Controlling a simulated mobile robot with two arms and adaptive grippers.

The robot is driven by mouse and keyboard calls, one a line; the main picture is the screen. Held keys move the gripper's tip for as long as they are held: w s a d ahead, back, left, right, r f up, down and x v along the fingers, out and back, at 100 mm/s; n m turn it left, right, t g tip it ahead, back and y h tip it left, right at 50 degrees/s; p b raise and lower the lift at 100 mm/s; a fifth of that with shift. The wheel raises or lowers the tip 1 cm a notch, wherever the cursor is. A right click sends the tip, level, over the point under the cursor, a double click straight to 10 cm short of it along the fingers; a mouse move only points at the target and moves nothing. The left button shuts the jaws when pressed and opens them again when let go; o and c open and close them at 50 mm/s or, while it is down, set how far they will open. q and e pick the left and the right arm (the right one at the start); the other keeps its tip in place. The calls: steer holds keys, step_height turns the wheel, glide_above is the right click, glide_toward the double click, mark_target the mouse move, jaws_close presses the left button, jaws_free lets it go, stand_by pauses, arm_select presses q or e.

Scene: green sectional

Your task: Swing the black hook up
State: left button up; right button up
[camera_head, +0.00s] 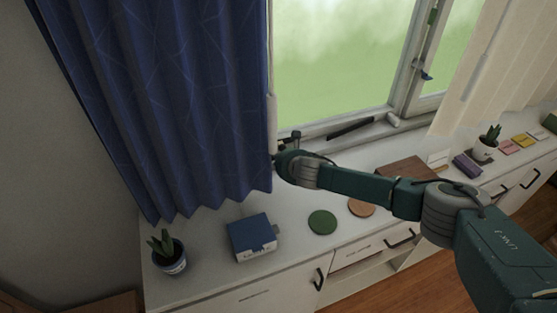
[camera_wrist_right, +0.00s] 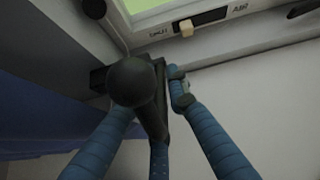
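In the right wrist view a black hook (camera_wrist_right: 130,82) with a round knob end and a dark stem sits between the blue fingers of my right gripper (camera_wrist_right: 152,95). One fingertip is close beside the stem on the right. The left finger runs up behind the knob, so its tip is hidden, and I cannot tell whether the fingers grip the hook. In the head view my right gripper (camera_head: 284,148) is at the lower left corner of the window, by the curtain edge, and is mostly hidden. A small dark part shows just above it. My left gripper is not in view.
The blue curtain (camera_head: 165,95) hangs right beside my right gripper. A black bar (camera_head: 350,128) lies along the window frame.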

steer(key=shift+o, duration=0.8)
steer(key=shift+s, duration=0.1)
steer(key=v, duration=1.2)
steer(key=s+d+r, duration=0.1)
steer(key=s+d, duration=0.2)
steer(key=s, duration=0.8)
steer(key=shift+s+d+r, duration=0.3)
steer(key=shift+d+r, duration=0.1)
steer(key=shift+a, duration=0.1)
stand_by(0.5)
